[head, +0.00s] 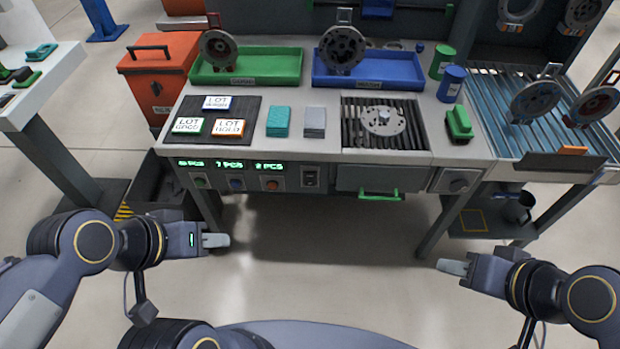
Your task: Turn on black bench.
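The bench (325,143) stands in front of me with a grey top and a dark front panel. On the panel are a green button (200,182), a blue button (236,184) and a red-orange button (272,185). Right of them is a small black switch (311,178); its position is too small to tell. A dark rotary knob (457,184) sits at the panel's right end. Green lit displays (232,164) show above the buttons. My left gripper (216,240) is below the panel's left part, apart from it. My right gripper (454,267) is low in front of the bench's right leg. Neither visibly holds anything.
A drawer with a green handle (368,195) is in the bench front. Green (247,66) and blue (368,68) trays, lot cards on a black mat (242,103) and a slotted grate (353,128) are on top. A roller conveyor (500,130) adjoins right. The floor before the bench is clear.

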